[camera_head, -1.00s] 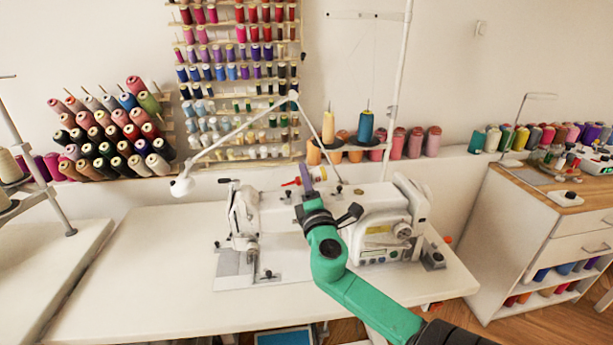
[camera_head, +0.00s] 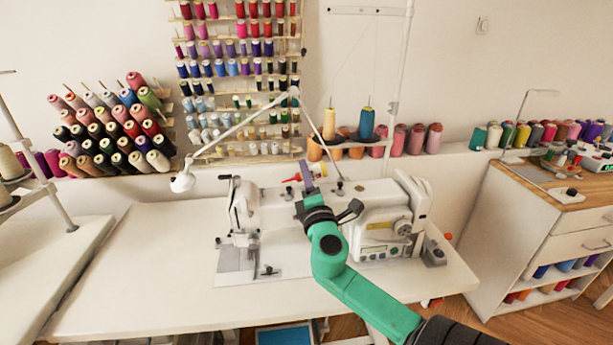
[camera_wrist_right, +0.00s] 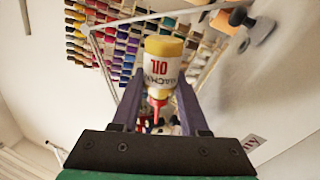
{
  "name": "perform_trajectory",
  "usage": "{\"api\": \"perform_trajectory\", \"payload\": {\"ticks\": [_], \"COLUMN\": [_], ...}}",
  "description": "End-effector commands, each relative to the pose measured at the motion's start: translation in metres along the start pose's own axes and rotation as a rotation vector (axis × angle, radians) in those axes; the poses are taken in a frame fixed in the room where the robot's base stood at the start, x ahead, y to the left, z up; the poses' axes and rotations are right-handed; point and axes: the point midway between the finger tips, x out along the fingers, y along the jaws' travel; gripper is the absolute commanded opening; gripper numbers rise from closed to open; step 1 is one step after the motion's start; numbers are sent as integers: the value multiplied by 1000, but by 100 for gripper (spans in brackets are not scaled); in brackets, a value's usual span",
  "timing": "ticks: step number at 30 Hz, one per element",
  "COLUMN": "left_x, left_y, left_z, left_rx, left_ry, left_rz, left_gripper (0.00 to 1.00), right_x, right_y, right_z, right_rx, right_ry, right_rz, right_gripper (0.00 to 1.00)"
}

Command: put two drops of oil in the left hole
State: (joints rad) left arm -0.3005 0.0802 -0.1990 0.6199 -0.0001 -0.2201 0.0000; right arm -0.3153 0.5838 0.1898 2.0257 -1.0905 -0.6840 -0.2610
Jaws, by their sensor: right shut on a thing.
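The white sewing machine (camera_head: 375,213) stands on the white sewing table (camera_head: 130,270). My right gripper (camera_head: 305,172) is over the machine's top, seen from behind. It is shut on the oil bottle, whose red tip (camera_head: 291,179) points left in the head view. I cannot make out the left hole on the machine's top. My left gripper is not in view.
A white lamp arm (camera_head: 235,127) arches over the machine, its head (camera_head: 182,182) at the left. Thread cones (camera_head: 366,122) stand behind the machine. A wooden-topped cabinet (camera_head: 545,195) is at the right. The left part of the table is clear.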

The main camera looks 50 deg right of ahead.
Motion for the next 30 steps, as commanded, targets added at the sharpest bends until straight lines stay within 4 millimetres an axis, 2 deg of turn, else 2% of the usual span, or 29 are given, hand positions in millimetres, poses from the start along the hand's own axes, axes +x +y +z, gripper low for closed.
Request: {"api": "perform_trajectory", "payload": {"ticks": [14,22,30], "left_x": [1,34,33], "left_y": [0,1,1], "left_z": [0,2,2], "left_rx": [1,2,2], "left_ry": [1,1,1], "left_rz": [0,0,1], "left_gripper": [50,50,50], "right_x": [0,-2,-1], "right_y": [-1,-11,-6], "right_z": [0,-1,0], "right_rx": [6,270,323], "right_ry": [-2,-63,-73], "right_rz": [0,2,1], "right_gripper": [0,0,0]}}
